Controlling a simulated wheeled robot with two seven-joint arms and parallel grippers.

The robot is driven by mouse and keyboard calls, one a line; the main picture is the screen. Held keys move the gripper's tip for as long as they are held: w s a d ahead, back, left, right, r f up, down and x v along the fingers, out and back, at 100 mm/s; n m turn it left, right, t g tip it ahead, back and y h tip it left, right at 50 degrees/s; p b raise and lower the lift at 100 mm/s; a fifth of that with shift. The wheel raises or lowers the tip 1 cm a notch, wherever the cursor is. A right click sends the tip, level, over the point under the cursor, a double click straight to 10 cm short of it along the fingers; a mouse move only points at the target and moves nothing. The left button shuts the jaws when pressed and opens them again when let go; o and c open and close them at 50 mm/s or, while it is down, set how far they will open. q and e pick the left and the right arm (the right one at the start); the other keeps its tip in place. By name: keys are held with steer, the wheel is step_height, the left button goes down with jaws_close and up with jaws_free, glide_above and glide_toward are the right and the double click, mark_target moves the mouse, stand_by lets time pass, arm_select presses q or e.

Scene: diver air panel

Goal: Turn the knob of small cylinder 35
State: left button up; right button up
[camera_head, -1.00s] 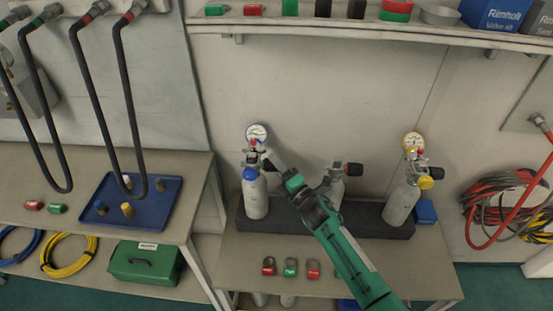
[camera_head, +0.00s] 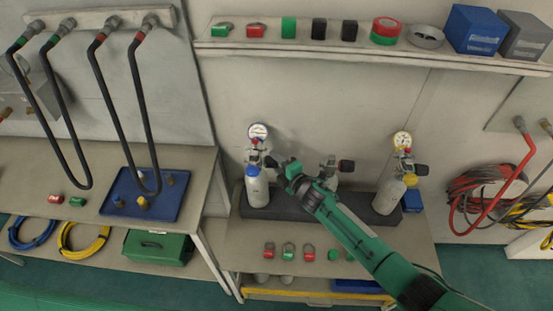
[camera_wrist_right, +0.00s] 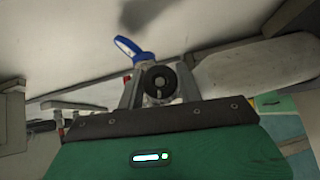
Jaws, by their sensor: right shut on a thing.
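Three small grey cylinders stand in a dark rack (camera_head: 290,209) on the bench. The middle cylinder (camera_head: 331,174) is partly hidden by my arm. I cannot read any number 35. My left gripper is not in view.
A blue tray (camera_head: 160,205) with fittings is on the left table, below hanging black hoses (camera_head: 113,110). A shelf (camera_head: 370,55) with boxes runs above. Coiled hoses (camera_head: 480,190) hang at the right.

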steer(key=shift+f, duration=0.1)
steer(key=o, duration=1)
steer(key=shift+s+d, duration=0.1)
steer(key=b+v, duration=0.3)
steer(key=v, duration=1)
steer(key=shift+s+d, duration=0.2)
steer(key=shift+d, duration=0.05)
